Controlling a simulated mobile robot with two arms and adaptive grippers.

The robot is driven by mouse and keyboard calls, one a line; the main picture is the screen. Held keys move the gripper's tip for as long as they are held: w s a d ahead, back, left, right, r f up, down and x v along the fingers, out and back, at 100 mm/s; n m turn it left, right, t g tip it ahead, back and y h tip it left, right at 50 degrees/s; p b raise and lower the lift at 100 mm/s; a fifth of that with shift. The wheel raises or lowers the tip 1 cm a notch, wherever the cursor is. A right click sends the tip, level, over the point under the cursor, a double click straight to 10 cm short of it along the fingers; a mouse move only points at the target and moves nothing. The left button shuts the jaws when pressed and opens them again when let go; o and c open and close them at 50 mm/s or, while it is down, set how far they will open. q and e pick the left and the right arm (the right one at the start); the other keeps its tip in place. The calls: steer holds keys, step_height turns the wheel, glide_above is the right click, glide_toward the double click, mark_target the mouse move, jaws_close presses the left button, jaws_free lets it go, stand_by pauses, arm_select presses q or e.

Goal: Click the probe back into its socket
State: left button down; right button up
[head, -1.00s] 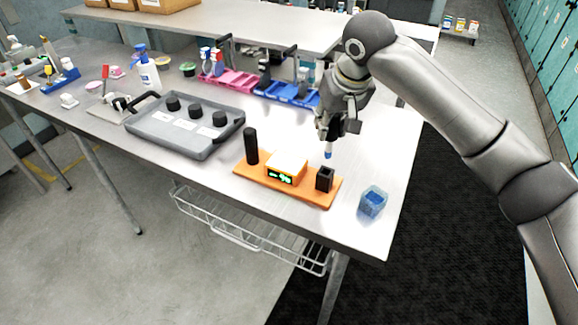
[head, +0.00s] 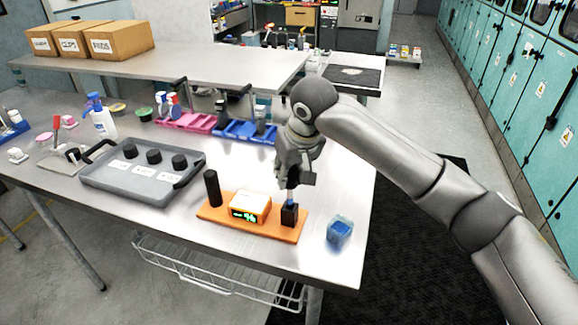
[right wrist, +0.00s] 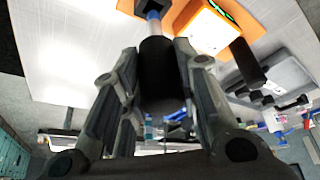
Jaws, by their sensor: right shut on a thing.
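My right gripper (head: 292,183) is shut on the probe, whose thick black handle (right wrist: 160,75) shows between the fingers in the right wrist view. The probe's pale shaft with a blue part (head: 291,199) points down at the black square socket (head: 290,215), at the right end of the orange base (head: 230,222). The socket also shows at the top of the right wrist view (right wrist: 147,6). The tip is at the socket's mouth; I cannot tell how deep it sits. An orange-and-white meter (head: 250,207) with a lit green display sits mid-base. My left gripper is out of view.
A black cylinder (head: 212,188) stands at the base's left end. A blue cup (head: 340,231) stands right of the base, near the table edge. A grey tray (head: 125,190) with black knobs lies to the left. Pink (head: 186,122) and blue (head: 245,132) racks stand behind.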

steer(key=shift+r+p, duration=0.1)
steer(key=shift+p, duration=0.35)
stand_by(0.6)
steer(key=shift+p, duration=0.6)
stand_by(0.5)
steer(key=shift+f+p, duration=0.45)
steer(key=shift+f, duration=0.05)
stand_by(0.5)
steer(key=shift+f+p, duration=0.35)
steer(key=shift+f, duration=0.25)
stand_by(0.6)
steer(key=shift+f, duration=2.2)
jaws_close()
stand_by(1.0)
